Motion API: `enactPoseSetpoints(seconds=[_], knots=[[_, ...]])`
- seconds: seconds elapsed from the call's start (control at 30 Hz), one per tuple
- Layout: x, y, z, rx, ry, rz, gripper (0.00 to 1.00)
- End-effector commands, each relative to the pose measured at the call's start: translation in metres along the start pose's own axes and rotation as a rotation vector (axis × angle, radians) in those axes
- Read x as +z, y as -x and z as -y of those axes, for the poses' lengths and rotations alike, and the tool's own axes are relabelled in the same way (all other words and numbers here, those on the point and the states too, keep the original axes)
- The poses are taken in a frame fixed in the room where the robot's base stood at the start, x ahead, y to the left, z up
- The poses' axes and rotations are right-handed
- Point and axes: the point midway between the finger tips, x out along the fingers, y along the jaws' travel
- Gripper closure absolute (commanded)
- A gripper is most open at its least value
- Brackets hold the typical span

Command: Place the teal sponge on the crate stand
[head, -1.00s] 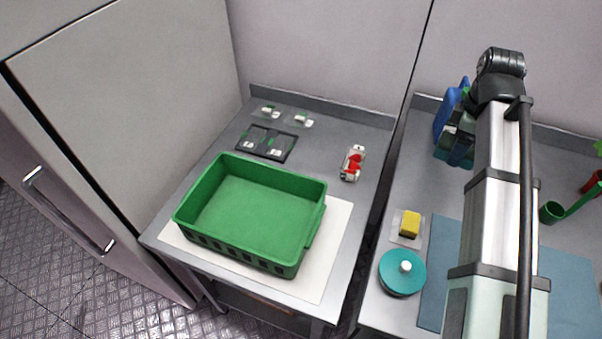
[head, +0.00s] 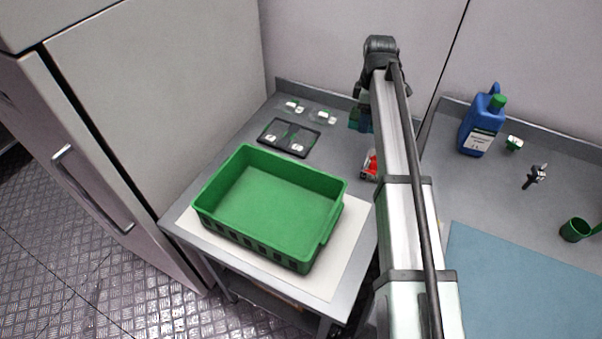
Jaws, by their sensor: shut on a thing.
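My gripper (head: 360,122) is at the end of my arm, above the back right part of the grey metal stand (head: 222,250) at left. It is shut on a small teal block, which looks like the teal sponge (head: 354,126). The arm and gripper hide much of it, so its exact shape and height cannot be told. The green crate (head: 325,228) sits open and empty on a white sheet on the stand, left of and nearer than my gripper.
A black tray (head: 290,137) and small clear packs (head: 294,106) lie behind the crate. A red-and-white pack (head: 370,165) lies partly behind my arm. The right counter holds a blue jug (head: 482,122), a green cup (head: 575,230) and a blue mat (head: 520,280).

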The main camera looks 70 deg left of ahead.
Motion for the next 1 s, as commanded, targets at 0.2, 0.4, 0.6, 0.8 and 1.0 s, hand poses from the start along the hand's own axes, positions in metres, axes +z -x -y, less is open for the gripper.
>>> enactPoseSetpoints(seconds=[0.2, 0.4, 0.6, 0.8, 1.0], knots=[[-0.011, 0.004, -0.042, 0.000, -0.050, 0.000, 0.61], [-0.014, 0.003, -0.052, 0.000, -0.117, 0.000, 0.61], [-0.013, -0.015, -0.050, -0.002, -0.134, 0.001, 0.61], [-0.013, -0.048, -0.050, -0.001, -0.133, 0.000, 0.61], [-0.013, -0.064, -0.051, 0.001, -0.133, -0.001, 0.61]])
